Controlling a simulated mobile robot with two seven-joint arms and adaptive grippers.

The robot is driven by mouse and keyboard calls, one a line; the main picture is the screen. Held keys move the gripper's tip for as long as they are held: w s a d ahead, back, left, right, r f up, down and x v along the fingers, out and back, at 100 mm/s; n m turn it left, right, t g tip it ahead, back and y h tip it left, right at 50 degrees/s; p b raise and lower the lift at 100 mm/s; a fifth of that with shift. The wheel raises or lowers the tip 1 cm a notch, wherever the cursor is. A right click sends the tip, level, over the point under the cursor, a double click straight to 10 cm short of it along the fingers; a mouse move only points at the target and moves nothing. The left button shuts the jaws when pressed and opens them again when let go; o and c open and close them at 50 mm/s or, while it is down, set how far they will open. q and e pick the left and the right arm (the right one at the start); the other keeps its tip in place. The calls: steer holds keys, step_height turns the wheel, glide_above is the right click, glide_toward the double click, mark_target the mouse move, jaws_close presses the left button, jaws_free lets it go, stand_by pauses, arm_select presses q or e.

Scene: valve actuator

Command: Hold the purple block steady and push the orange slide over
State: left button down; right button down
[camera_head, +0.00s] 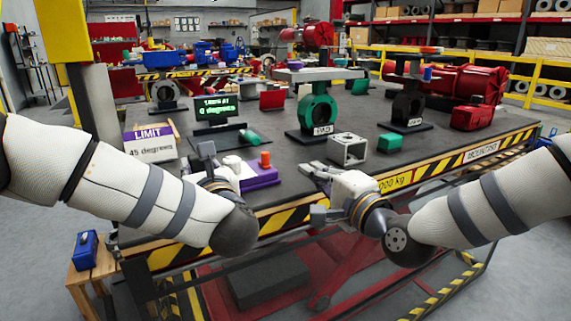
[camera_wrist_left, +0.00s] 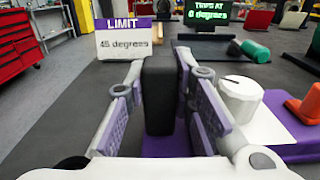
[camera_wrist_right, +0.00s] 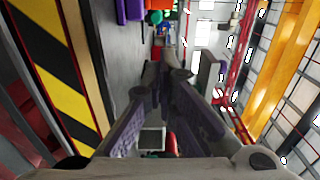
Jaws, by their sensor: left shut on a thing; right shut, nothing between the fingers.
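The purple block (camera_head: 262,178) sits near the table's front edge, with a white plate, a white round knob (camera_wrist_left: 240,95) and the orange slide (camera_head: 265,160) on its top. A dark upright post (camera_wrist_left: 160,95) rises from a purple base at its left end. My left gripper (camera_head: 207,165) is shut on this post, with fingers on both sides of it. The orange slide also shows in the left wrist view (camera_wrist_left: 307,108), to the right of the knob. My right gripper (camera_head: 310,172) is shut and empty, right of the purple block and apart from the orange slide.
A LIMIT sign (camera_head: 150,142) reading 45 degrees stands at the left. A dark display (camera_head: 216,107) shows green text with 0 degrees. A green-ringed stand (camera_head: 318,110) is behind.

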mark_target(281, 181)
steer(key=x, duration=0.3)
steer(key=shift+w+a, duration=0.2)
steer(key=shift+w, duration=0.15)
steer(key=a, duration=0.2)
steer(key=shift+w+a, duration=0.3)
steer(key=shift+a, duration=0.05)
steer(key=shift+w+a, duration=0.15)
steer(key=shift+a, duration=0.35)
steer(key=shift+w, duration=0.1)
steer(key=shift+x, duration=0.9)
